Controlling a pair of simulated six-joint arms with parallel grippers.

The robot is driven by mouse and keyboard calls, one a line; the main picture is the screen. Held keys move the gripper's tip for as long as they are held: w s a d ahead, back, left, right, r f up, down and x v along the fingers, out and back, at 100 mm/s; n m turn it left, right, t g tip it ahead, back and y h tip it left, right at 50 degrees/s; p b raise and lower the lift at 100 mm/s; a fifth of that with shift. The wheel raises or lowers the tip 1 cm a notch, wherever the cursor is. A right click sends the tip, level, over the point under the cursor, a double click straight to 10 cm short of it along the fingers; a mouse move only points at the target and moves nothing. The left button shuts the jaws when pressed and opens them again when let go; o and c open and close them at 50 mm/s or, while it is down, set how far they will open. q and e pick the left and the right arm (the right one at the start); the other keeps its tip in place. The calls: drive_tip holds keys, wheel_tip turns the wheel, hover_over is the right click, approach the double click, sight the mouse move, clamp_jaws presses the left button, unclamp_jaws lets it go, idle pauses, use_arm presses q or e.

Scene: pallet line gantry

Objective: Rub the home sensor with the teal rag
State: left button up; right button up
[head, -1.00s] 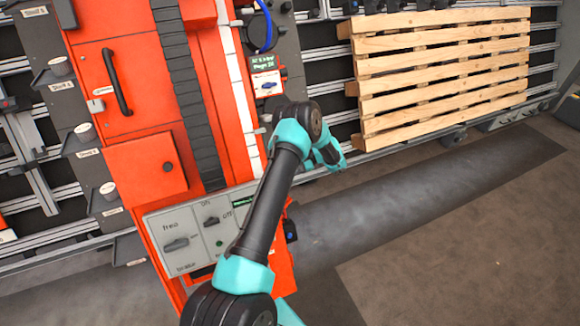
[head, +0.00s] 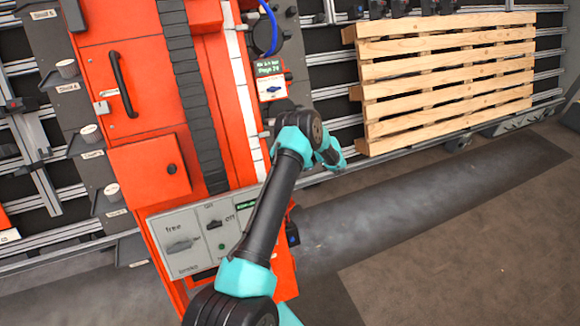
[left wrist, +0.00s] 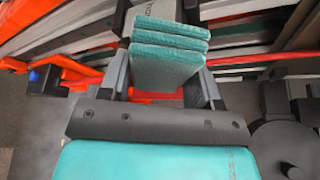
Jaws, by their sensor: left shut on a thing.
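In the left wrist view the teal rag (left wrist: 168,50) is a folded stack of thick layers. My left gripper (left wrist: 162,82) is shut on it, with a dark finger on each side. A teal and black arm of mine crosses the head view, but its fingertips and the rag are hidden there. I cannot surely pick out the home sensor. A small black block with a blue face (head: 292,234) sits at the lower right side of the red cabinet, and a similar dark block with a blue spot (left wrist: 42,78) shows in the left wrist view. My right gripper is not seen.
The red cabinet (head: 145,85) has a black handle and a grey switch panel (head: 190,243) below. A wooden pallet (head: 450,75) stands against the rails at the right. A blue cable (head: 268,30) hangs near the cabinet top. The floor at the lower right is clear.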

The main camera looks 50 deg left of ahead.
use_arm(q)
drive_tip(key=shift+a, duration=0.1)
drive_tip(key=shift+w+a, duration=0.2)
drive_tip(key=shift+a, duration=0.5)
drive_tip(key=shift+w+a, duration=0.2)
drive_tip(key=shift+a, duration=0.5)
drive_tip(key=shift+d, duration=0.1)
drive_tip(key=shift+s+d, duration=0.3)
drive_tip(key=shift+d, duration=0.4)
drive_tip(key=shift+s+d, duration=0.3)
drive_tip(key=shift+d, duration=0.4)
drive_tip(key=shift+d, duration=0.1)
drive_tip(key=shift+s+d, duration=0.25)
drive_tip(key=shift+d, duration=0.45)
drive_tip(key=shift+s+d, duration=0.2)
drive_tip(key=shift+d, duration=0.45)
drive_tip(key=w+d, duration=0.2)
drive_tip(key=w, duration=0.3)
drive_tip(key=shift+w, duration=0.4)
